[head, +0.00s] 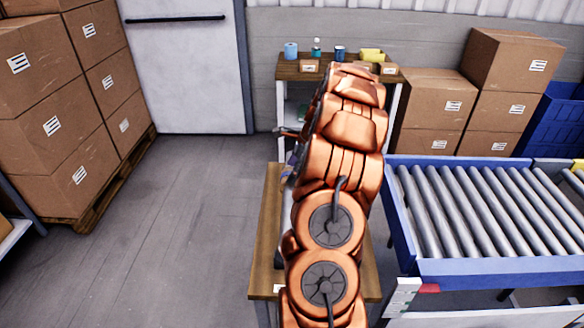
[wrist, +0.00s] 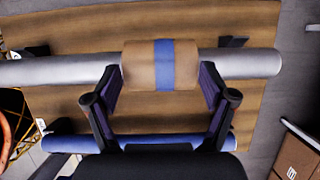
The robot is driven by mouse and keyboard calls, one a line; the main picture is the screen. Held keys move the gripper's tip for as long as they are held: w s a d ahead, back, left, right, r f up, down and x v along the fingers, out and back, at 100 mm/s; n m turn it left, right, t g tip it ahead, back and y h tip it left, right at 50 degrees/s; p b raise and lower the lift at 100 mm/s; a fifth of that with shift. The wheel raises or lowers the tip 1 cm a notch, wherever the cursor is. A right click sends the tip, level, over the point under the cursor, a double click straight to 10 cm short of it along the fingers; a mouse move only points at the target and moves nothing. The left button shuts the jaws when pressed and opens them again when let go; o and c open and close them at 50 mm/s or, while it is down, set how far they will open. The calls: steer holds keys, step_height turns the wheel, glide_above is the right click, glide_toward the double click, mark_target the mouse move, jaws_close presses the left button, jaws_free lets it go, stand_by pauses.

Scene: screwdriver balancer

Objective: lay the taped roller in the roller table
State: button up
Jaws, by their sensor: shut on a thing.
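The taped roller (wrist: 250,63) shows in the wrist view as a grey cylinder with a tan wrap and a blue band at its middle. My gripper (wrist: 162,80) is shut on the tan wrap, with one finger at each side of it. The roller lies across the picture, over a wooden bench top. I cannot tell whether it touches the bench. In the head view my copper arm hides my gripper and the roller. The roller table (head: 490,268), with a blue frame and grey rollers, stands at the right, apart from my arm.
Dark brackets (wrist: 233,42) show behind the roller. A blue cylinder (wrist: 70,143) lies nearer the wrist camera. The wooden bench (head: 265,235) stands under my arm. A shelf (head: 290,70) with small items and stacked cartons (head: 510,60) stand behind. The floor at left is clear.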

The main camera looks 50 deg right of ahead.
steer(key=shift+f, duration=2.15)
steer(key=o, duration=1.4)
steer(key=v, duration=1.2)
steer(key=shift+s, duration=0.15)
